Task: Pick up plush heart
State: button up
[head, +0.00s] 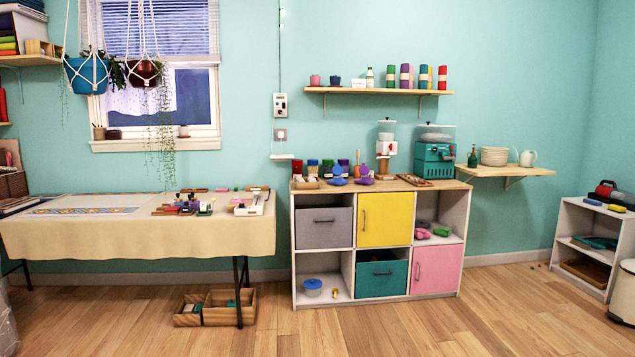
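No object in the head view is clear enough for me to name it a plush heart. A small pink object (423,234) lies in the open upper-right compartment of the storage cabinet (350,254), next to a green object (441,231). Both look soft and rounded, but they are too small to tell their exact shape. My gripper is not in view.
A cloth-covered table (130,240) with small craft items stands at the left, a wooden crate (190,318) on the floor below it. A low white shelf (570,222) and a bin (627,285) stand at the right. The wooden floor (400,335) before the cabinet is clear.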

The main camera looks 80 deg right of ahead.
aim_at(365, 180)
jog(key=z, duration=2.9)
